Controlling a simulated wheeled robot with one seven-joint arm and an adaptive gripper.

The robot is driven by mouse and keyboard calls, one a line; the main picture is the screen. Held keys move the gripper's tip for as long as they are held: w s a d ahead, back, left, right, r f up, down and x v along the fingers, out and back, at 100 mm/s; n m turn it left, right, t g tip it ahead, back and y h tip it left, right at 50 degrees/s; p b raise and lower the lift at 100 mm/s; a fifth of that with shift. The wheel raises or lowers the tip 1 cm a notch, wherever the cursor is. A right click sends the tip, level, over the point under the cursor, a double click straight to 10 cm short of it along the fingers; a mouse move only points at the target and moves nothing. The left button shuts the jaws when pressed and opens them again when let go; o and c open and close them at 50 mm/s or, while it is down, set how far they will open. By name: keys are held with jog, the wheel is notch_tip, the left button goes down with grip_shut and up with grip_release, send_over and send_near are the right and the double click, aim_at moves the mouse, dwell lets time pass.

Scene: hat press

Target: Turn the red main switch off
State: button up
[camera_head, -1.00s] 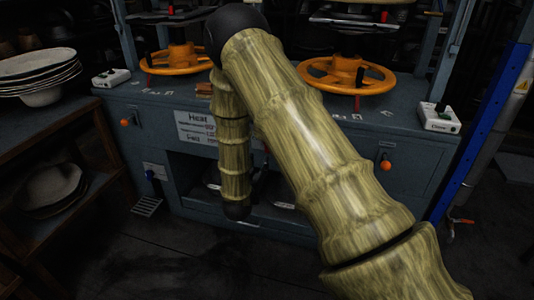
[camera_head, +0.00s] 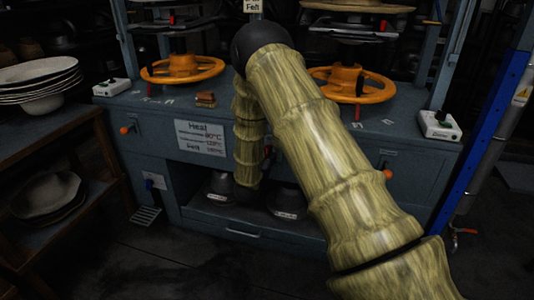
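A small red part (camera_head: 268,152) shows at the front of the grey-blue press bench, just right of my hanging arm link. It is mostly hidden between my arm links, and I cannot tell whether it is the main switch or which way it is set. My bamboo-patterned arm crosses the middle of the view, bends at a dark joint at the top, and hangs down to a dark end in front of the bench. My gripper cannot be made out, so its opening and any contact are hidden.
The bench carries orange handwheels (camera_head: 183,68) (camera_head: 352,84), white control boxes (camera_head: 112,85) (camera_head: 440,125) and a brush (camera_head: 206,99). Orange knobs (camera_head: 125,130) (camera_head: 387,174) stick out in front. A heat sign (camera_head: 200,138) hangs left of my arm. Dark hat forms (camera_head: 222,186) sit in the lower opening.

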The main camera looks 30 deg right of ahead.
jog(key=shift+w+d, duration=0.15)
grip_shut()
jog(key=shift+n+p, duration=0.3)
jog(key=shift+n, duration=0.1)
jog(key=n+p, duration=0.1)
jog(key=n, duration=0.4)
jog(key=w+a+f+n+p, duration=0.1)
jog(key=n, duration=0.5)
jog(key=f+n+p, duration=0.1)
jog(key=n, duration=0.5)
jog(key=shift+w+a, duration=0.2)
jog(key=shift+w, duration=0.05)
jog(key=shift+n, duration=0.3)
